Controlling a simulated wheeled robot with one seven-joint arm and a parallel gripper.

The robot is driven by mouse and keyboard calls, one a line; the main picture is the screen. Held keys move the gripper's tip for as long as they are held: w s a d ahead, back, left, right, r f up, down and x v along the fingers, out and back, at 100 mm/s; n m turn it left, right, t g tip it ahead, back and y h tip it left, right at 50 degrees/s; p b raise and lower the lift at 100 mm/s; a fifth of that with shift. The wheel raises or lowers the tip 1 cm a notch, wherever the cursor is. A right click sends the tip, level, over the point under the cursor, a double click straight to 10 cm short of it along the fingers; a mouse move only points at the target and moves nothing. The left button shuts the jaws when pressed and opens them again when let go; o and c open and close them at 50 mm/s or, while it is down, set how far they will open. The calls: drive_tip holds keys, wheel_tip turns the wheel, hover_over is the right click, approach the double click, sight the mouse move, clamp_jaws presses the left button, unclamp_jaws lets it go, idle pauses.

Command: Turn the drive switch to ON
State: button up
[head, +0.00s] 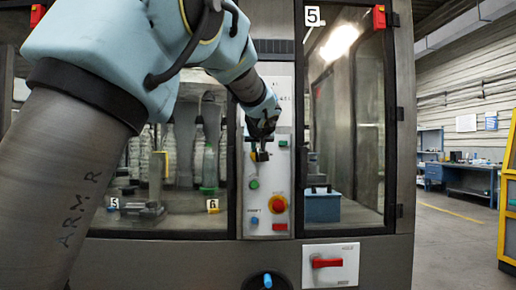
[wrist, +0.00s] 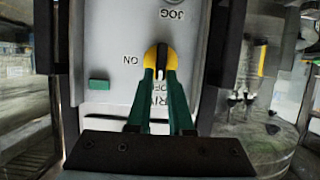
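The drive switch (wrist: 161,57) is a round yellow knob with a black handle, in the upper middle of the wrist view. The picture is upside down there. The handle lies along the vertical, and its pale end points down the picture toward the partly hidden DRIVE and OFF lettering. The ON mark (wrist: 131,60) is to its left. My gripper (wrist: 160,76) has its two green fingertips on either side of the handle; I cannot tell whether they press on it. In the head view my gripper (head: 262,153) is in front of the panel and hides most of the switch.
A red-handled switch (head: 327,262) is lower right. Glass doors flank the panel.

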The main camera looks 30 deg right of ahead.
clamp_jaws()
drive_tip(key=shift+f+b, duration=0.1)
drive_tip(key=shift+b, duration=0.35)
drive_tip(key=f+m+t+y+b, duration=0.1)
drive_tip(key=m+t+b, duration=0.1)
drive_tip(key=m+b, duration=0.2)
drive_tip(key=d+m+t+y+b, duration=0.1)
drive_tip(key=m+y+b, duration=0.1)
drive_tip(key=m+b, duration=0.3)
drive_tip(key=s+d+f+m+t+y+b, duration=0.1)
drive_tip(key=m+b, duration=0.3)
drive_tip(key=b, duration=0.4)
drive_tip(key=shift+s+d+f+t+y, duration=0.1)
drive_tip(key=shift+d+f+t+y, duration=0.2)
drive_tip(key=shift+t, duration=0.5)
drive_tip(key=shift+a+m, duration=0.1)
drive_tip(key=shift+m, duration=0.3)
drive_tip(key=shift+o, duration=2.4)
unclamp_jaws()
drive_tip(key=shift+y, duration=0.3)
